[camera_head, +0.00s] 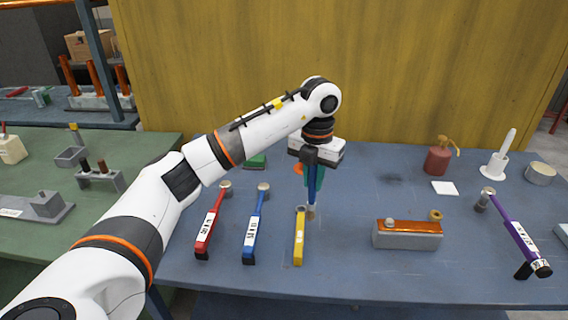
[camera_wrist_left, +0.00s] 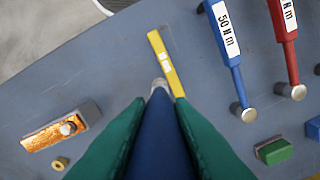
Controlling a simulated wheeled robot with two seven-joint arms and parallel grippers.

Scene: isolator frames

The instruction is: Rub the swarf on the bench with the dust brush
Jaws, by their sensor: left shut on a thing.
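My left gripper (camera_head: 313,178) is shut on a blue-handled brush (camera_head: 312,194) and holds it upright, pointing down over the bench (camera_head: 340,278). Its pale tip is just by the upper end of a yellow tool (camera_head: 299,240); I cannot tell whether it touches the bench. In the left wrist view the blue handle (camera_wrist_left: 156,140) lies between the green fingers, with the tip close to the yellow tool (camera_wrist_left: 165,62). A faint dark patch (camera_head: 393,178) on the bench may be the swarf; I cannot tell. My right gripper is not in view.
Red (camera_head: 212,222) and blue (camera_head: 255,225) wrenches lie left of the yellow tool. A grey block with an orange top (camera_head: 407,240) is to the right, and a purple wrench (camera_head: 513,230) farther right.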

